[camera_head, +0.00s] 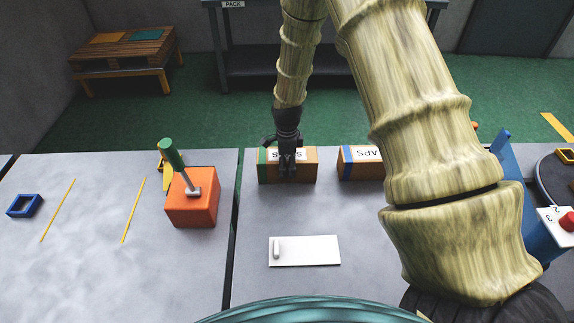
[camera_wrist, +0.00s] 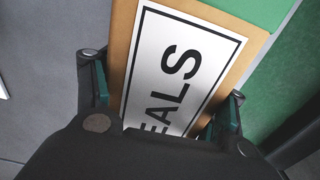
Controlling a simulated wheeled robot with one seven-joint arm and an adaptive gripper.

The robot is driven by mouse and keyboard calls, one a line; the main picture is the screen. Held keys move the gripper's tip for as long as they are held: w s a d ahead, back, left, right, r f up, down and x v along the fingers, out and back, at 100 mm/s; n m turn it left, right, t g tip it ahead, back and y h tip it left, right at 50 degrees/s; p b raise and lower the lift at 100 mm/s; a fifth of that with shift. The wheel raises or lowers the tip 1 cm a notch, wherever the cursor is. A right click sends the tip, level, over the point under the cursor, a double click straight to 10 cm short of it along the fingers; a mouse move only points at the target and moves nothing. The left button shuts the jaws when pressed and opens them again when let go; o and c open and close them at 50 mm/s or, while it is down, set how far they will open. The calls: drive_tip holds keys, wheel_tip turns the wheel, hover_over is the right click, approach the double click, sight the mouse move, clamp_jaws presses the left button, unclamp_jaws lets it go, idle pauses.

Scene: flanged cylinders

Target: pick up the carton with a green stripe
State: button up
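The carton with a green stripe (camera_head: 304,170) is a brown box on the grey table, with a white label. My gripper (camera_head: 287,170) points down at it and covers part of its near side and label. In the wrist view, the carton (camera_wrist: 122,30) lies between my two fingers (camera_wrist: 168,98), one on each side. Its label reads "EALS" there, and the green stripe (camera_wrist: 262,10) shows at the top. The finger pads are close to the carton's sides; I cannot tell whether they touch. The carton appears to rest on the table.
A second carton with a blue stripe (camera_head: 360,172) stands to the right, partly behind my arm. An orange block (camera_head: 190,212) with a green-handled tool is to the left. A white plate (camera_head: 312,252) lies in front. A blue frame (camera_head: 24,205) lies far left.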

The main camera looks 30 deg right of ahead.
drive_tip(key=c, duration=0.5)
drive_tip(key=shift+r, duration=0.1)
drive_tip(key=shift+r+b, duration=0.4)
drive_tip(key=shift+r, duration=0.3)
drive_tip(key=shift+r+b, duration=0.35)
drive_tip(key=shift+r, duration=0.55)
drive_tip(key=s+b, duration=0.1)
drive_tip(key=s, duration=0.4)
drive_tip(key=s+r+b, duration=0.1)
drive_tip(key=s, duration=0.4)
drive_tip(key=s+b, duration=0.1)
drive_tip(key=s, duration=0.5)
drive_tip(key=shift+a+r, duration=0.35)
drive_tip(key=shift+a, duration=0.05)
